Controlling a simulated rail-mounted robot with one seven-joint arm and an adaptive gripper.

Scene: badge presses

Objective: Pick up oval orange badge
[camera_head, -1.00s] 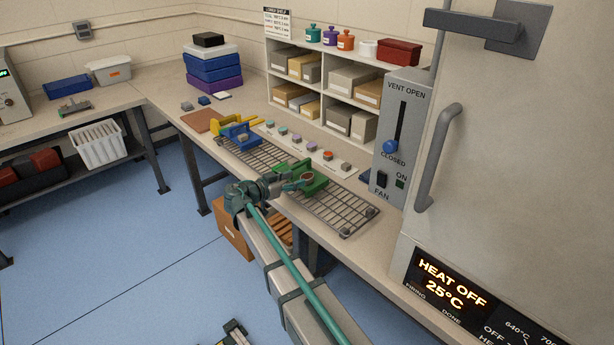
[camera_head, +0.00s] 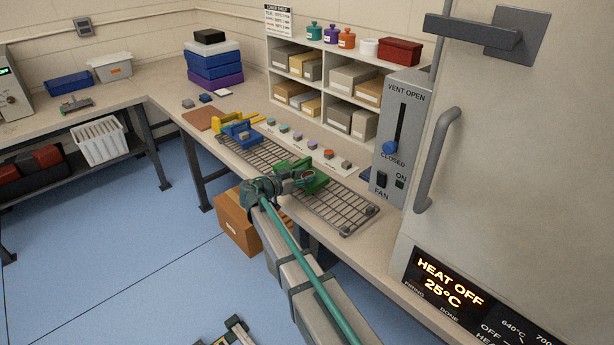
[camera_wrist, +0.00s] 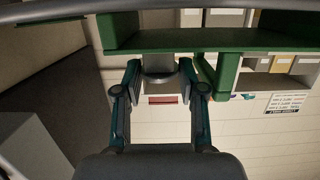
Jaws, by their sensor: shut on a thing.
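My gripper (camera_head: 297,181) is at the green press (camera_head: 313,181) on the wire rack. In the wrist view its two fingers (camera_wrist: 162,78) are closed around a small grey rounded piece (camera_wrist: 160,62), beside the green press frame (camera_wrist: 225,40). I cannot tell whether this piece is part of the badge. A small reddish-orange spot (camera_head: 306,175) shows at the press beside my fingertips; its shape is too small to make out. Another orange-topped piece (camera_head: 328,153) sits in the row on the pale strip behind the press.
A blue press (camera_head: 240,133) and yellow press (camera_head: 228,121) stand to the left. The wire rack (camera_head: 340,210) is bare right of the green press. A vent panel (camera_head: 400,130) and large grey door (camera_head: 530,170) bound the right. Shelves with boxes stand behind.

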